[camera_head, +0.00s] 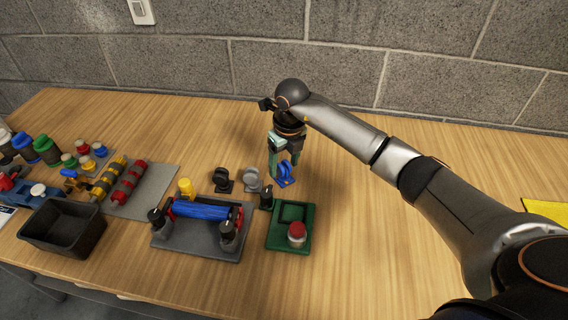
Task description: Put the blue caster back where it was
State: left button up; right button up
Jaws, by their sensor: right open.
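The blue caster (285,176) stands on the wooden table toward the back, at the right end of a short row of casters. My right gripper (283,165) points down over it, its greenish fingers open and around or just beside the caster; whether they touch it I cannot tell. A grey caster (252,180) and a black caster (222,180) stand to its left. My left gripper is not in view.
A green tray (275,238) with a red-topped piece (297,232) lies in front of the gripper. A grey fixture holding a blue roller (201,211), a yellow piece (186,187) and a black bin (64,228) are to the left. The table's right side is mostly clear.

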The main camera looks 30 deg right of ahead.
aim_at(287, 172)
notch_tip(287, 172, up, 12)
jog(key=s, duration=0.1)
jog(key=shift+s+f, duration=0.2)
jog(key=shift+f, duration=0.05)
jog(key=shift+s+d+f, duration=0.1)
dwell(0.4)
